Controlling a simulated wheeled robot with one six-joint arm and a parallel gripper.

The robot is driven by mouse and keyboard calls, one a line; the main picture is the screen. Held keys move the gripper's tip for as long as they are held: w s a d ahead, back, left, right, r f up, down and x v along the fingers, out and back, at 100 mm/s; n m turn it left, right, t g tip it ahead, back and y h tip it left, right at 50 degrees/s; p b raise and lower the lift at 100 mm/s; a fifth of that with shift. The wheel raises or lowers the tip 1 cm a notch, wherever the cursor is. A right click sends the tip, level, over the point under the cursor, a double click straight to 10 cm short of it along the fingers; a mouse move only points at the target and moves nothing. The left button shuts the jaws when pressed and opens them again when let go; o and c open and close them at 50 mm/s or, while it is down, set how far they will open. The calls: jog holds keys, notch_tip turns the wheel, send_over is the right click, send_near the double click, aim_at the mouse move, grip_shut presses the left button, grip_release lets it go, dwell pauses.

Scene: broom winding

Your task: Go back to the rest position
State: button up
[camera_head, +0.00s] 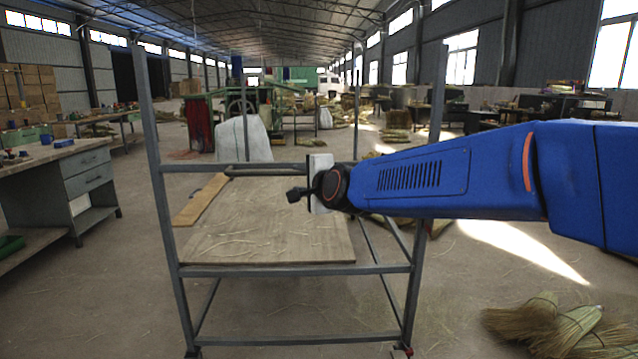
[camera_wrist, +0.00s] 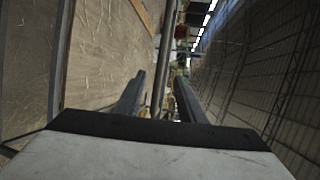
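My blue arm reaches in from the right in the head view. My gripper (camera_head: 297,194) is in front of the metal rack, above its wooden board (camera_head: 265,225). In the wrist view, the two dark fingers of my gripper (camera_wrist: 158,95) stand apart with a gap between them. Nothing is held in the gap; only the background shows through it. The wrist view looks sideways, with the board on the left side of the picture.
The grey metal rack (camera_head: 167,205) has upright posts and bars around the board. A workbench (camera_head: 70,165) with drawers stands at the left. Broom heads (camera_head: 545,325) lie on the floor at the lower right. A green machine (camera_head: 270,110) stands farther back.

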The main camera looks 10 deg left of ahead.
jog(key=s+d+f+n+g+h, duration=0.1)
jog(key=s+d+f+n, duration=0.2)
jog(key=d, duration=0.7)
jog(key=s+d+f+n+g+h, duration=0.1)
jog(key=s+d+f+h, duration=0.1)
jog(key=s+d, duration=0.5)
jog(key=s+d+f+n+g+h, duration=0.1)
jog(key=s+d+f+n, duration=0.15)
jog(key=d, duration=0.95)
jog(key=s+d+f+n+g+h, duration=0.1)
jog(key=s+d+f, duration=0.4)
jog(key=s, duration=0.3)
jog(key=s+d+f+n+g+h, duration=0.2)
jog(key=s+d+f, duration=0.3)
jog(key=s+d, duration=0.3)
jog(key=s+d+f+n+g+h, duration=0.2)
jog(key=s+d+f, duration=0.3)
jog(key=s, duration=0.5)
jog(key=shift+d+f, duration=0.4)
jog(key=shift+d, duration=0.75)
